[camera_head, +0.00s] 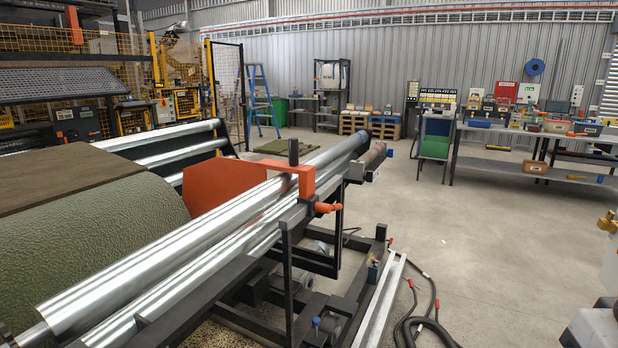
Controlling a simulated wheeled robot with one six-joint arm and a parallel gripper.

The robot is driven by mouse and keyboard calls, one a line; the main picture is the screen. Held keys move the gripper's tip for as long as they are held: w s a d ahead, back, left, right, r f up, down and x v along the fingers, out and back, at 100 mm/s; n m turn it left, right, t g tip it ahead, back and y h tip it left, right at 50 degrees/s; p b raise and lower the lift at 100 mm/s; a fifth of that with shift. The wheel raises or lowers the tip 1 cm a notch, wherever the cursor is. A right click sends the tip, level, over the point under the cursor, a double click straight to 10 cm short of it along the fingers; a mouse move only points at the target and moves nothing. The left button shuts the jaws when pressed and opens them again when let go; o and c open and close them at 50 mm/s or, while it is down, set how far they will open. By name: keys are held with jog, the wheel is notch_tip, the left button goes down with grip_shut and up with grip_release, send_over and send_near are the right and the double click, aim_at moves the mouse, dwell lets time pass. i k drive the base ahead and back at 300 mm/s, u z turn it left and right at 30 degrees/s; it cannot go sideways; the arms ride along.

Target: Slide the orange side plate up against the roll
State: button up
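The orange side plate (222,184) stands upright just beyond the right end of the green turf roll (95,238). Its left edge meets the roll's end in the picture; I cannot tell whether they touch or a gap lies between. The plate's lower part is hidden behind the front steel roller. An orange bracket (306,180) with a small orange handle (328,207) sits over the rollers to the right of the plate, by a dark upright post. A brown flat layer (60,172) covers the roll's top. My gripper is not in view.
Shiny steel rollers (190,248) run diagonally along the black machine frame (290,275). Black hoses (425,315) lie on the floor at its right. Open concrete floor (460,235) extends toward a loaded workbench (545,135). Grey and yellow equipment (600,270) shows at the right edge.

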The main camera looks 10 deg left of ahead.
aim_at(207, 184)
jog(key=z, duration=0.5)
jog(key=k, duration=1.1)
jog(key=z, duration=0.6)
jog(key=i, duration=2.2)
jog(key=u, duration=1.45)
jog(key=i, duration=0.9)
jog(key=u, duration=1.1)
jog(key=i, duration=0.2)
jog(key=u, duration=0.15)
